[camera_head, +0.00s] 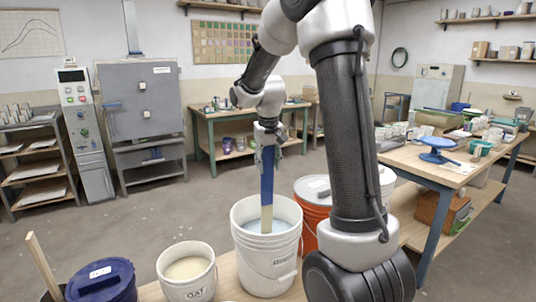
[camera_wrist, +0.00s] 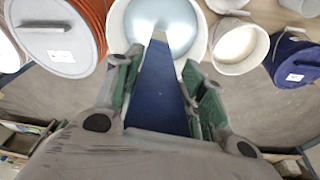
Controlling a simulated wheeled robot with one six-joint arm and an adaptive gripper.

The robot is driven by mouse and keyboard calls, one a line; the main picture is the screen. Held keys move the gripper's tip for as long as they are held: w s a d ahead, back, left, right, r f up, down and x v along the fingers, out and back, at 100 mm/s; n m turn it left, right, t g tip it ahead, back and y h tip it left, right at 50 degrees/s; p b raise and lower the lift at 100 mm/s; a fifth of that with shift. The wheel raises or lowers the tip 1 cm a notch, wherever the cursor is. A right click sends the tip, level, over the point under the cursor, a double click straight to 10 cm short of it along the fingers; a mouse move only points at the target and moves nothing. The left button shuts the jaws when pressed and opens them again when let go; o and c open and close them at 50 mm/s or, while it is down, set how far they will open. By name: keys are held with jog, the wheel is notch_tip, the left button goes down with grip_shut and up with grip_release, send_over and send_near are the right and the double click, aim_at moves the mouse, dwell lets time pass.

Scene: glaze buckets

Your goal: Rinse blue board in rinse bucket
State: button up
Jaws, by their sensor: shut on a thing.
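My gripper (camera_head: 267,137) is shut on the blue board (camera_head: 267,176), which hangs upright below it. The board has a blue upper part and a bare wooden lower end. That lower end is inside the white rinse bucket (camera_head: 266,262), at the pale bluish liquid; how deep it goes is hard to tell. In the wrist view the board (camera_wrist: 160,95) runs from between the green-padded fingers of my gripper (camera_wrist: 165,85) to the rinse bucket (camera_wrist: 200,45).
A white bucket marked OAT (camera_head: 187,277) stands left of the rinse bucket, with a dark blue lidded bucket (camera_head: 101,281) and a wooden stick (camera_head: 43,262) further left. An orange lidded bucket (camera_head: 312,212) stands close on the right. A worktable (camera_head: 400,155) is at right.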

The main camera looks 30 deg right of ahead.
aim_at(267, 189)
jog(key=shift+w+d+f, duration=0.2)
jog(key=shift+w+f, duration=0.15)
jog(key=shift+f, duration=1.55)
jog(key=shift+w+d+f, duration=0.2)
jog(key=shift+w+f, duration=0.15)
jog(key=shift+f, duration=1.6)
jog(key=shift+w+d+f, duration=0.2)
jog(key=shift+w+f, duration=0.15)
jog(key=shift+f, duration=1.55)
